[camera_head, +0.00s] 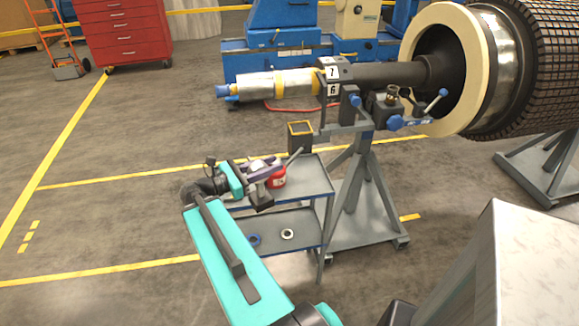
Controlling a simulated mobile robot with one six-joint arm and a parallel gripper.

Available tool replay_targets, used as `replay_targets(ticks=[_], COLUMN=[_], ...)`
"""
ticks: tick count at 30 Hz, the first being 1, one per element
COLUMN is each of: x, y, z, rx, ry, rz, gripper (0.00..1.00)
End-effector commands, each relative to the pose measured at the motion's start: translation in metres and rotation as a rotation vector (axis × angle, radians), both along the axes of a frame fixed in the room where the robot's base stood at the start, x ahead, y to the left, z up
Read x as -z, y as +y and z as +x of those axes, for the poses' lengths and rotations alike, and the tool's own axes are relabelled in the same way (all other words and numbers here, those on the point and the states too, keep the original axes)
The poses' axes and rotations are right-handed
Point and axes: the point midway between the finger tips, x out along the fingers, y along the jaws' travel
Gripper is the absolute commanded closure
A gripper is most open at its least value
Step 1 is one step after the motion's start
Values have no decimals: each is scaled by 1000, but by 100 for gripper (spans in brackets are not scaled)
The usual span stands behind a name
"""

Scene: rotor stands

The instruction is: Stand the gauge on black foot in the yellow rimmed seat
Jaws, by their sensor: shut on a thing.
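My gripper (268,172) is at the end of the teal arm, above the left part of the grey cart. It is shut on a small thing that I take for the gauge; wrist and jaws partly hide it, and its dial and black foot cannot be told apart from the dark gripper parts. A square dark box with a yellow rim (300,124), which I take for the seat, stands open at the top at the back of the cart. My gripper is left of this seat and nearer to me, apart from it.
The two-level grey cart (310,183) has a red round container (277,176) close by my gripper. Rings (287,234) lie on its lower shelf. A grey rotor stand (362,200) with a shaft is just right of the cart. Open floor lies to the left.

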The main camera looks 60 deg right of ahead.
Motion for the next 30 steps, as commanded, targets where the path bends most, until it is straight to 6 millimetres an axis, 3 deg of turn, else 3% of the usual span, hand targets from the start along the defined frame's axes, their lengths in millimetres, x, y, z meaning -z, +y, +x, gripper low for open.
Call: replay_targets(ticks=[17,30], x=[0,1], y=[71,142], z=[111,183], rx=[-285,-499], ry=[-1,-1], rz=[-4,-4], gripper=[100,100])
